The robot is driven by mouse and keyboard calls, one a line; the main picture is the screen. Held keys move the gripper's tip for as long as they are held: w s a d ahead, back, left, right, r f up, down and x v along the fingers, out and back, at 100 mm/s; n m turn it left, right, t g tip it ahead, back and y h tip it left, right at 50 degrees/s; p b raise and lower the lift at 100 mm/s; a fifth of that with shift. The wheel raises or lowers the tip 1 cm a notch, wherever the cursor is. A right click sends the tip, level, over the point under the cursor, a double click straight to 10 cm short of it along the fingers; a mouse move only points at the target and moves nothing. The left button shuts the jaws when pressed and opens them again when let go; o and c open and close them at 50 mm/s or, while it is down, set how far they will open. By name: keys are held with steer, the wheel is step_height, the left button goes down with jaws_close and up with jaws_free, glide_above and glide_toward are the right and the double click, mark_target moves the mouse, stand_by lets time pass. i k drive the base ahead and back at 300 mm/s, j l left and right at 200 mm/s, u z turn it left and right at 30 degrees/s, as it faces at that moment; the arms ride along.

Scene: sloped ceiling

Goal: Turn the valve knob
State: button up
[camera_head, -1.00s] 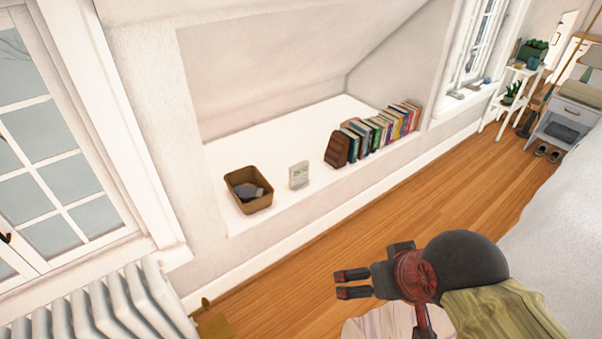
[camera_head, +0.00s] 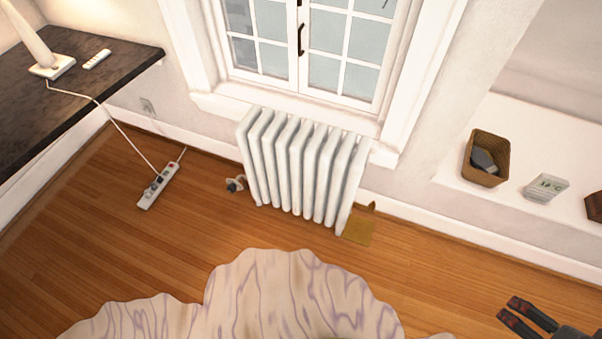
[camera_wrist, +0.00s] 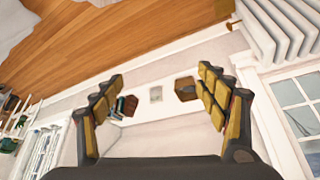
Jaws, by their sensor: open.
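A small dark valve knob (camera_head: 232,186) sits low at the left end of the white radiator (camera_head: 300,168), just above the wooden floor. My gripper (camera_head: 510,313) is at the lower right of the head view, far from the knob. In the wrist view my gripper (camera_wrist: 160,95) is open and empty, with its two fingers wide apart. The radiator (camera_wrist: 285,30) shows at the upper right of the wrist view. The knob cannot be seen there.
A power strip (camera_head: 158,186) with a cable lies on the floor left of the knob. A dark desk (camera_head: 60,100) stands at far left. A pale wavy rug (camera_head: 290,295) lies in front. A basket (camera_head: 486,176) sits on the alcove ledge. Floor before the radiator is clear.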

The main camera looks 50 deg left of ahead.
mark_target(232, 187)
steer(key=u, duration=1.85)
